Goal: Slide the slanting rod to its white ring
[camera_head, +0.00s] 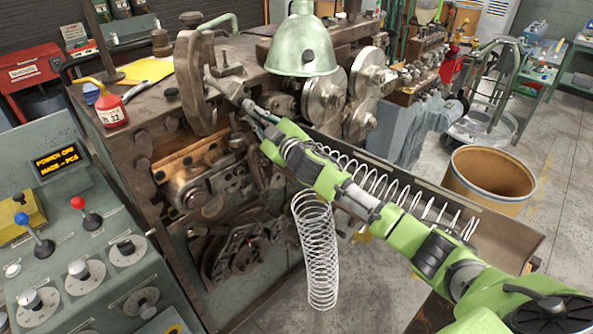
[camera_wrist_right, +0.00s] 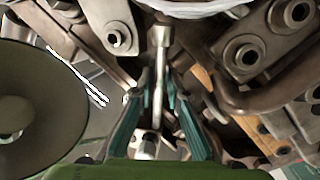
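The slanting rod (camera_wrist_right: 159,62) is a metal bar with a thicker square-looking end, standing between the fingers in the right wrist view. In the head view a slanting metal bar (camera_head: 226,90) shows at the machine's upper front. My right gripper (camera_wrist_right: 157,80) has its teal fingers drawn in on both sides of the rod, with the tips close against it. In the head view this gripper (camera_head: 254,112) reaches the machine front from the right. I cannot clearly pick out the white ring in either view. My left gripper is not in view.
A green lamp shade (camera_head: 303,50) hangs just above my right gripper. Large rollers (camera_head: 325,100) stand beside it. A coiled spring (camera_head: 318,250) hangs below my arm, and another lies along the trough. A control panel (camera_head: 75,265) is at lower left, and a barrel (camera_head: 490,175) at right.

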